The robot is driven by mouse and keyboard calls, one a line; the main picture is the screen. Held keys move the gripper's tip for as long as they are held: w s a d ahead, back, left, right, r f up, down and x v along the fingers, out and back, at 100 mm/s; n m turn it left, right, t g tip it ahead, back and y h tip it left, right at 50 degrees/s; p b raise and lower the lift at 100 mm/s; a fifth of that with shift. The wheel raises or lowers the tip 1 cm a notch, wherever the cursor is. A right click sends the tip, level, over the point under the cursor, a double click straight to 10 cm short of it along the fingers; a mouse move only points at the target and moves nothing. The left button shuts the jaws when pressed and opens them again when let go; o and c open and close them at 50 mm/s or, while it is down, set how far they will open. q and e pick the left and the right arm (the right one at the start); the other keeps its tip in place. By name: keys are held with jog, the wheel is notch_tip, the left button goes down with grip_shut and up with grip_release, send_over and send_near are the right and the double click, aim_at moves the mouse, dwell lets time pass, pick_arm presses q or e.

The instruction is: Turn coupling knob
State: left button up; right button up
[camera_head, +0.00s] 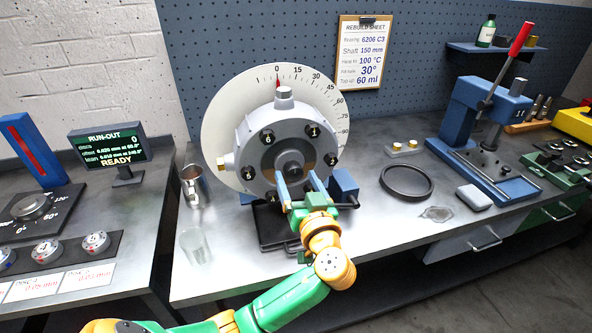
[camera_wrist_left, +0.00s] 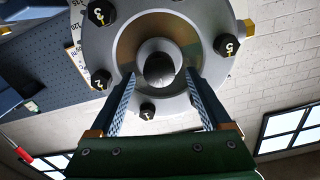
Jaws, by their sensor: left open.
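The coupling knob (camera_wrist_left: 160,70) is the dark round hub at the centre of the grey rotor housing (camera_head: 262,135). It also shows in the head view (camera_head: 292,170), partly behind my fingers. Numbered dark bolts ring the housing face. My left gripper (camera_head: 299,186) is open in front of the hub, its fingers pointing at it. In the left wrist view the two fingers (camera_wrist_left: 160,88) stand apart, one on each side of the knob's lower part. I cannot tell whether they touch it. My right gripper is not in view.
A white dial plate (camera_head: 222,125) stands behind the housing. A metal mug (camera_head: 194,186) and a clear glass (camera_head: 195,246) stand to the left. A black ring (camera_head: 407,181) and a blue press (camera_head: 478,120) are to the right. A READY screen (camera_head: 110,147) stands far left.

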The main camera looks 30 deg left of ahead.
pick_arm(q)
jog(key=shift+w+a+f, duration=0.15)
jog(key=shift+w+a, duration=0.25)
grip_shut()
jog(key=shift+m, duration=0.9)
jog(key=shift+m+p, duration=0.6)
jog(key=shift+m, duration=1.5)
